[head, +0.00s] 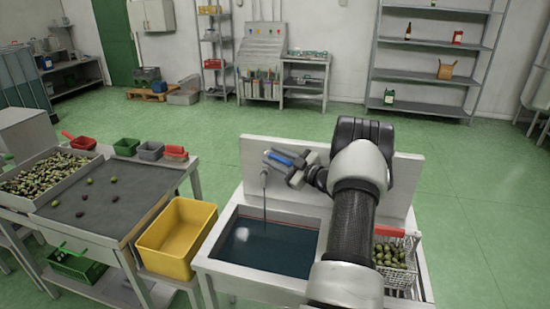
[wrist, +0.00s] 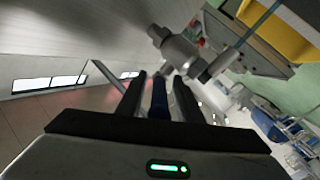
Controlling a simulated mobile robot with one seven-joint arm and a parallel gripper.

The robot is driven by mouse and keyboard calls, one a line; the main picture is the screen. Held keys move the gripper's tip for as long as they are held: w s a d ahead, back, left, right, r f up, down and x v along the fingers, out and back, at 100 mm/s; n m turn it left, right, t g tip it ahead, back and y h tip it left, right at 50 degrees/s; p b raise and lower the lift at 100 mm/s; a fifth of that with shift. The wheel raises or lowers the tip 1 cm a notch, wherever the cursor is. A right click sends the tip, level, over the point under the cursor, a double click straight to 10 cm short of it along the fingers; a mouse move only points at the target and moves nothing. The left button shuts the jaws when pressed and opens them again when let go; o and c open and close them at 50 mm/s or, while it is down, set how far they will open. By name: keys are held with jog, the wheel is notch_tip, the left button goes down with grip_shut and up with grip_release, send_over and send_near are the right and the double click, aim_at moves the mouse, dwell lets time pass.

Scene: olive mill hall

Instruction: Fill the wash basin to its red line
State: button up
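The wash basin (head: 226,232) is a pale sink with dark water (head: 262,246) in it. A red line (head: 297,222) runs along its inner back wall, and the water surface lies close below it; the exact gap is too small to tell. The tap (head: 264,180) stands at the back of the basin, and a thin stream (head: 265,207) falls from it into the water. My gripper (head: 283,160) is at the tap, with its fingers on both sides of the blue tap lever (wrist: 160,98). It appears shut on that lever.
A wire basket (head: 398,252) of olives with a red handle sits right of the basin. A yellow crate (head: 177,238) stands to the left, beside a sorting table (head: 105,212) with olives and small bins. Shelves (head: 432,50) line the back wall. The green floor behind the basin is open.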

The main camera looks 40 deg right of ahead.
grip_shut()
